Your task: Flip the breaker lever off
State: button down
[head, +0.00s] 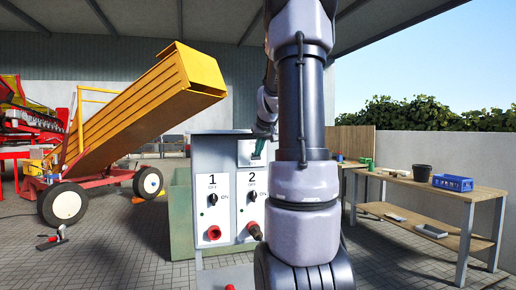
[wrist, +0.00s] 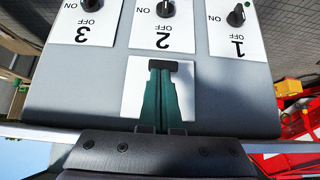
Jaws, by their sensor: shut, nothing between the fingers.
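The grey breaker cabinet (head: 210,150) stands ahead, left of my arm in the head view. Its white breaker plate (head: 245,148) is above the numbered switches; in the wrist view the plate (wrist: 134,92) appears upside down. A dark bar, apparently the breaker lever (wrist: 172,65), lies across the plate at my fingertips. My gripper (head: 257,156) has green fingers and is shut and empty; in the wrist view the gripper (wrist: 163,75) lies over the plate with its tips at the bar. I cannot tell whether they touch it. The fingers hide part of the plate.
Black rotary knobs numbered 1 (wrist: 236,15), 2 (wrist: 165,8) and 3 (wrist: 91,4) sit on white panels. Red sockets (head: 214,232) are below. A yellow conveyor (head: 140,105) stands left, and a wooden workbench (head: 440,188) right. Paved floor is open between.

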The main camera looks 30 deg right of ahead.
jog(key=shift+r, duration=0.1)
jog(key=shift+r, duration=0.75)
jog(key=shift+s, duration=0.1)
